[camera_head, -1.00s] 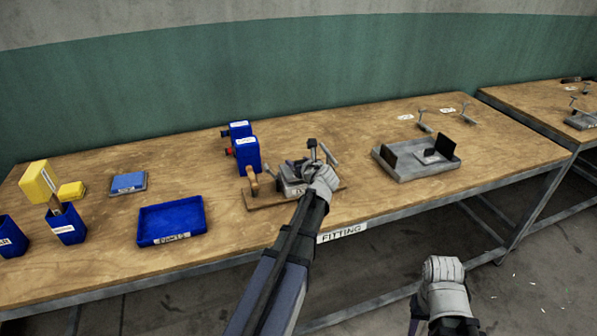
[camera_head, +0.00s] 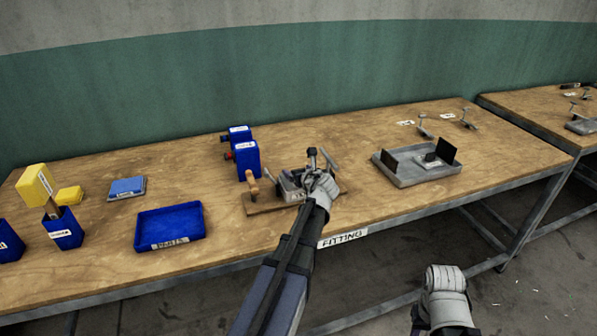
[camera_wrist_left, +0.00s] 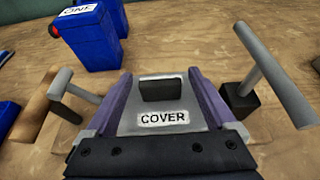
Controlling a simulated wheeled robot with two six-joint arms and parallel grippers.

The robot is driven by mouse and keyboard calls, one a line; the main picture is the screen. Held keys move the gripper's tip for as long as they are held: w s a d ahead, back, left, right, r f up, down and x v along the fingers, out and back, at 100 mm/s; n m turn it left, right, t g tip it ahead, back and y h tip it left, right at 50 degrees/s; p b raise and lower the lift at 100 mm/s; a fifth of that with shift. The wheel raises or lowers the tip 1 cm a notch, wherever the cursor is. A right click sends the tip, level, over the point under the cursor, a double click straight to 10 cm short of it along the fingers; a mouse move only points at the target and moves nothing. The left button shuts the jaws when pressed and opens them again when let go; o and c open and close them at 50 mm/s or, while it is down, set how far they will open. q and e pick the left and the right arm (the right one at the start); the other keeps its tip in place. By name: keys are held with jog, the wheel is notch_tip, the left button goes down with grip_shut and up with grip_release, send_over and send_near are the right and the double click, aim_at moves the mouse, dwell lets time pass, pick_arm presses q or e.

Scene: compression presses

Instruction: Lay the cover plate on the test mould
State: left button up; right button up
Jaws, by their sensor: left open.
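The grey cover plate (camera_wrist_left: 160,105), labelled COVER, has a dark block-shaped grip (camera_wrist_left: 162,90) on top. It lies between the two purple-grey fingers of my left gripper (camera_wrist_left: 160,82), which is open with a finger on each side. In the head view my left gripper (camera_head: 305,180) is over the fixture on a wooden board (camera_head: 262,207) at the middle of the bench. The test mould cannot be made out; the plate and gripper hide what is under them. My right gripper (camera_head: 445,283) hangs in front of the bench, its jaw opening unclear.
A wooden handle (camera_head: 253,184) and a T-shaped grey handle (camera_wrist_left: 272,75) flank the gripper closely. A blue tray (camera_head: 170,241) is left, a grey tray (camera_head: 436,175) with dark plates right.

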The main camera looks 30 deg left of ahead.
pick_arm(q)
jog(key=shift+r, duration=0.2)
jog(key=p+v, duration=0.4)
jog(key=v, duration=0.8)
jog(key=shift+p, duration=0.4)
jog(key=shift+w, duration=0.1)
jog(key=s+d+f+n, duration=0.1)
jog(key=d+n, duration=0.1)
jog(key=s+d+f+n+g+h, duration=0.1)
jog(key=d+f+n, duration=0.1)
jog(key=s+d+f+n+g+h, duration=0.1)
jog(key=d+f+n, duration=0.1)
jog(key=d, duration=0.1)
jog(key=shift+s+d+n, duration=0.15)
jog(key=shift+s+n, duration=0.05)
jog(key=shift+n, duration=0.2)
jog(key=s+d+f+n+g+h, duration=0.3)
jog(key=s+d+n, duration=0.4)
jog(key=d, duration=0.4)
jog(key=s+d+f+n+g+h, duration=0.4)
jog(key=s+d+n, duration=0.4)
jog(key=s+d, duration=0.2)
jog(key=shift+d+f+n, duration=0.3)
jog(key=shift+d+f, duration=0.25)
jog(key=shift+f, duration=0.15)
